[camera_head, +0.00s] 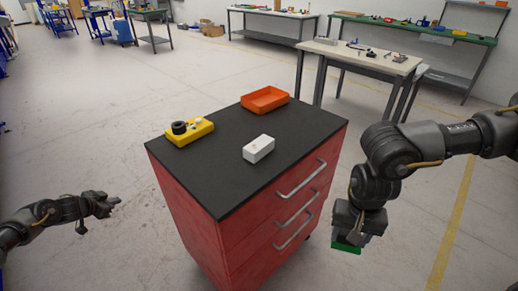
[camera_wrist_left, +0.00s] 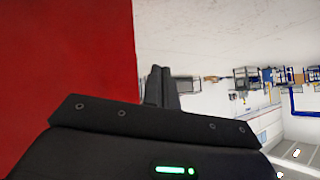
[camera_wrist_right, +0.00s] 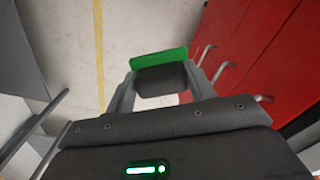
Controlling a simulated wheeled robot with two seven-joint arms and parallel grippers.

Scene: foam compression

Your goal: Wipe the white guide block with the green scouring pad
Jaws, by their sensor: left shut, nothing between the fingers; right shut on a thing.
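The white guide block (camera_head: 258,148) sits on the black top of the red drawer cabinet, near its right side. The green scouring pad (camera_head: 346,247) is at my right gripper (camera_head: 350,236), low beside the cabinet's right side and apart from the block. In the right wrist view the green pad (camera_wrist_right: 158,58) shows with a dark part (camera_wrist_right: 162,80) between the fingers, and the right gripper is shut on it. My left gripper (camera_head: 112,204) is shut and empty, left of the cabinet. Its closed fingers show in the left wrist view (camera_wrist_left: 160,86).
The cabinet top (camera_head: 225,180) also carries a yellow fixture (camera_head: 190,132) with a black round part at the left and an orange tray (camera_head: 265,99) at the back. Silver drawer handles (camera_head: 302,180) stick out on the right face. Workbenches stand farther back, with open floor between.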

